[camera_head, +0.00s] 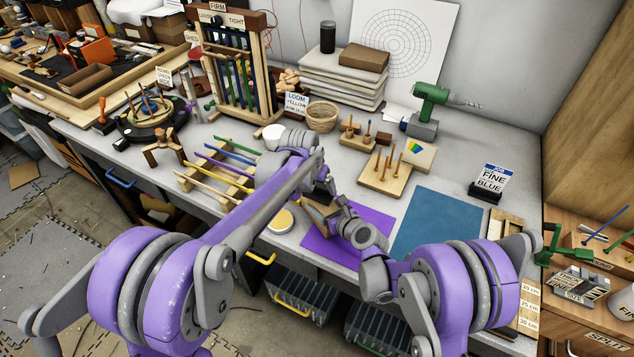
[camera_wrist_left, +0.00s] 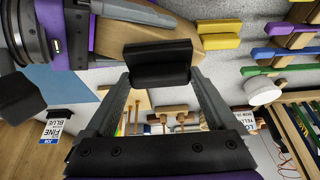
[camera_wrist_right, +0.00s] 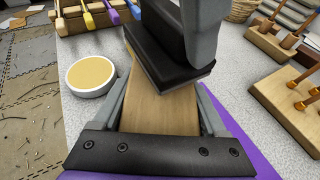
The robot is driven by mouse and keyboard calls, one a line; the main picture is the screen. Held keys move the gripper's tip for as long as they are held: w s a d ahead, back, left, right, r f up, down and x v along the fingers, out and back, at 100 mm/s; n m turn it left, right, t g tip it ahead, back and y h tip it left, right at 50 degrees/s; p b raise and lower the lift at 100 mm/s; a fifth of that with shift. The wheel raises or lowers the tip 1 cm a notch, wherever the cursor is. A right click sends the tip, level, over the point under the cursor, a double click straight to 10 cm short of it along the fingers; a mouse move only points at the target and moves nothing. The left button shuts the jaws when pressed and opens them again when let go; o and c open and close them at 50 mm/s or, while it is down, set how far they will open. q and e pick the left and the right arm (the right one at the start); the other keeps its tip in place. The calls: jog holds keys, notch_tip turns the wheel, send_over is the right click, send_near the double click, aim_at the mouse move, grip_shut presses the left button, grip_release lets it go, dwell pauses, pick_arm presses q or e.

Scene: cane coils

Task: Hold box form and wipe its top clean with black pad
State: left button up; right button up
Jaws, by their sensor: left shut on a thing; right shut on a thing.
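The box form is a plain wooden block (camera_head: 314,214) at the purple mat (camera_head: 318,248); its pale top (camera_wrist_right: 160,108) fills the middle of the right wrist view. My right gripper (camera_wrist_right: 160,100) is shut on the box form, one finger at each side. The black pad (camera_wrist_left: 160,64) is a dark oblong block, shut between the fingers of my left gripper (camera_wrist_left: 158,75). In the right wrist view the pad (camera_wrist_right: 170,62) lies across the far end of the box top, slightly slanted. It looks on or just above the wood; I cannot tell contact. My arms partly hide both in the head view.
A round dish with a yellow top (camera_head: 280,220) stands just left of the box form. A blue mat (camera_head: 438,225) lies to the right. A rack with coloured rods (camera_head: 215,175) stands left, and a pegged wooden board (camera_head: 385,175) stands behind the mats.

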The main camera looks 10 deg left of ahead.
pick_arm(q)
jog(key=shift+s+d, duration=0.7)
jog(key=shift+s, duration=0.1)
jog(key=shift+r, duration=0.1)
notch_tip(320, 180, up, 7)
dwell(0.4)
jog(key=shift+w, duration=0.1)
pick_arm(e)
jog(key=o, duration=1)
jog(key=v, duration=1.2)
